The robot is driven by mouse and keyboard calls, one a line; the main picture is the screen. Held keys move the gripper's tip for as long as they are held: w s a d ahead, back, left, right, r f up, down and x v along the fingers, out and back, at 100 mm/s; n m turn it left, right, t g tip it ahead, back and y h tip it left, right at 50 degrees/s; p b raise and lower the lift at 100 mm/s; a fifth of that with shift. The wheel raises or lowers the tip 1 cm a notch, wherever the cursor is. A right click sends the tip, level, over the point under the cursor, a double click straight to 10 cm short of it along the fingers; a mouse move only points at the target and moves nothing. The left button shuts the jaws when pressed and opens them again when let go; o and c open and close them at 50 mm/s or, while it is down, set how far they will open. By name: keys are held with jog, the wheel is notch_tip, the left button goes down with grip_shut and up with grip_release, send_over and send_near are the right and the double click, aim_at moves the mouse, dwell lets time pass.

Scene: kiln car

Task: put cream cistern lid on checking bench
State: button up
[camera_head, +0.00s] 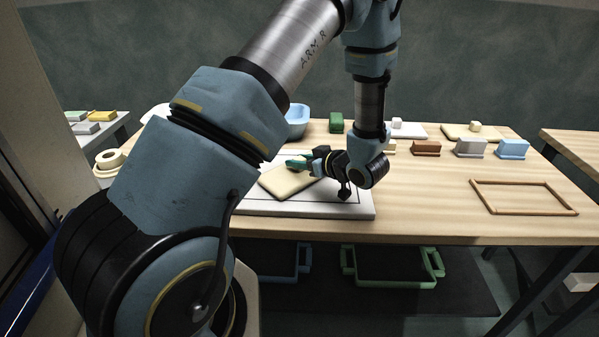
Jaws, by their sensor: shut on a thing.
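The cream cistern lid (284,184) is a flat cream slab at the middle of the picture, over a white board with a dark outline. My gripper (301,163) has greenish fingertips and is shut at the lid's upper side, apparently on the lid; the exact grip is too small to see. I cannot tell whether the lid touches the board. My arm hides part of the area to its left. A long wooden bench (430,220) lies under the board; I cannot tell which bench is the checking bench.
The white board (330,207) is at the bench's front edge. An empty wooden frame (522,211) lies at right. Several small coloured pieces, a white lid (409,130) and another cream lid (458,133) stand at the back. A green-handled crate (392,283) is below. Bench centre-right is clear.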

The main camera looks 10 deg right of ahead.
grip_shut()
jog(key=shift+r, duration=0.1)
dwell(0.7)
